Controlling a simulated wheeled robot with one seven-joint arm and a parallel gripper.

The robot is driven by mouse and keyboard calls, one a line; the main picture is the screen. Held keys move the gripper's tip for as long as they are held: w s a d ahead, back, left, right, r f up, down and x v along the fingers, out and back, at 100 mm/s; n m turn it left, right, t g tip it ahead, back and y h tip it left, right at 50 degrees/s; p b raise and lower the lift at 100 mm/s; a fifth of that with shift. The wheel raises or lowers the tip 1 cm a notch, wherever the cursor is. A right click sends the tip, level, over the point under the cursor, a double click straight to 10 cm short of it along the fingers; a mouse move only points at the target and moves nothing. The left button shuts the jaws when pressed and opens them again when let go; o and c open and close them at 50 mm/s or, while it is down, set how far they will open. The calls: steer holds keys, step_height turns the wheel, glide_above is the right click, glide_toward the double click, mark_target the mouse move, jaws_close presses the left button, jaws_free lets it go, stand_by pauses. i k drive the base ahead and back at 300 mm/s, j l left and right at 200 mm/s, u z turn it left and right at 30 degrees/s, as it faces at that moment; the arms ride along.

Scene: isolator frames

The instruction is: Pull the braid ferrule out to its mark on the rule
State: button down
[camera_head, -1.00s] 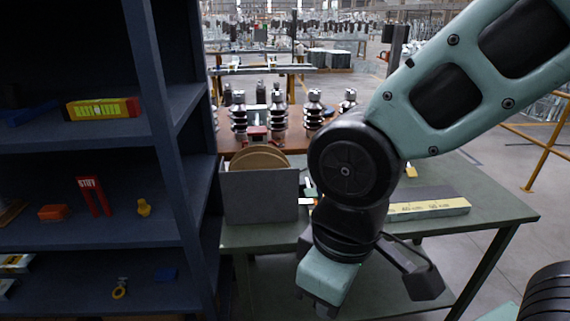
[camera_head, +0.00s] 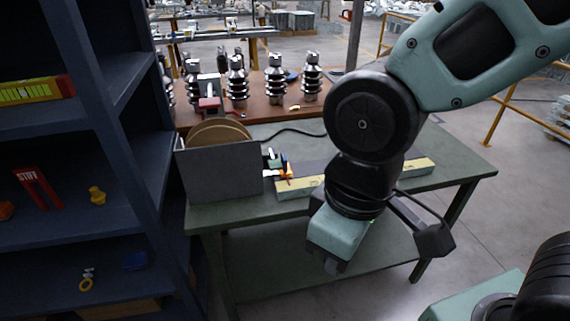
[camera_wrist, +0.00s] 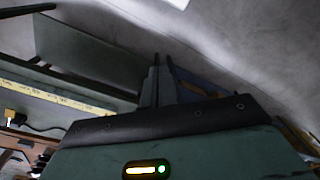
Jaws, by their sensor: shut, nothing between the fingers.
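The rule (camera_head: 300,187) is a long yellow-faced bar lying along the front of the green table; my arm covers its middle in the head view. It also shows as a pale yellow strip at the left of the wrist view (camera_wrist: 55,98). Small orange, white and green parts (camera_head: 285,171) sit at the rule's left end; which of them is the braid ferrule I cannot tell. My gripper (camera_head: 332,266) hangs in front of the table, apart from the rule, pointing down. In the wrist view its fingers (camera_wrist: 158,84) are together and empty.
A grey panel (camera_head: 220,174) with a round tan spool (camera_head: 218,131) behind it stands at the table's left. A dark blue shelf (camera_head: 125,150) rises beside it. Ribbed insulators (camera_head: 237,82) stand on a brown bench behind. Open floor lies right of the table (camera_head: 480,165).

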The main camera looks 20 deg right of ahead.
mark_target(286, 172)
steer(key=i+u, duration=0.35)
steer(key=u, duration=0.15)
steer(key=i+l+u, duration=0.1)
steer(key=i+u, duration=0.35)
steer(key=k, duration=0.1)
